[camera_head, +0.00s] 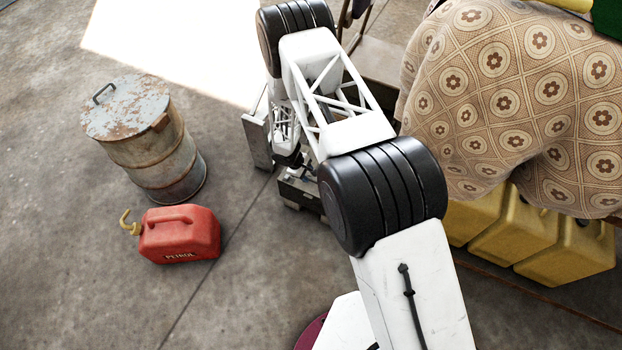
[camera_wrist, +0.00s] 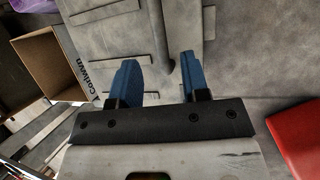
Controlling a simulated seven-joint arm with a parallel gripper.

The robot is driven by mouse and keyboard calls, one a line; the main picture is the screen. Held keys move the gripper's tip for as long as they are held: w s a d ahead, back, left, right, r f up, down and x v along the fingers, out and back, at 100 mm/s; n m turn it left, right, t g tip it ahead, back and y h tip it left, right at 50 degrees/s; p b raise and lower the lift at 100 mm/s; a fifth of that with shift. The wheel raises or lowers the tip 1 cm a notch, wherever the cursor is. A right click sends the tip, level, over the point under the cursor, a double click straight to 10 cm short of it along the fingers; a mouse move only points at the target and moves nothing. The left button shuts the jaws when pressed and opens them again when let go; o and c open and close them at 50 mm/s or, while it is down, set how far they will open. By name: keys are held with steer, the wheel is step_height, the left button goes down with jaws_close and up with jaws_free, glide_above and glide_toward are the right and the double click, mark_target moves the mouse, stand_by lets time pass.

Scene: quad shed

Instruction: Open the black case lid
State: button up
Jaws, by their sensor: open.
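A dark case (camera_head: 302,192) sits on the concrete floor, mostly hidden behind my arm in the head view. A grey panel (camera_head: 256,140) stands upright at its left; it looks like the lid, but I cannot tell for sure. In the wrist view a grey ribbed panel (camera_wrist: 112,38) fills the upper middle. My gripper (camera_wrist: 158,68) has blue fingers, spread apart with a gap between them. The edge of a grey panel runs down toward this gap; I cannot tell whether either finger touches it. In the head view my gripper is mostly hidden by the arm.
A rusty drum (camera_head: 155,140) and a red petrol can (camera_head: 180,233) stand at the left. A patterned cloth (camera_head: 500,90) covers something at the right, with yellow jerrycans (camera_head: 515,230) below. A cardboard box (camera_wrist: 58,55) shows in the wrist view. Floor at the lower left is clear.

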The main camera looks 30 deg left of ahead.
mark_target(312, 180)
steer(key=shift+x, duration=2.25)
steer(key=shift+c, duration=0.2)
jaws_close()
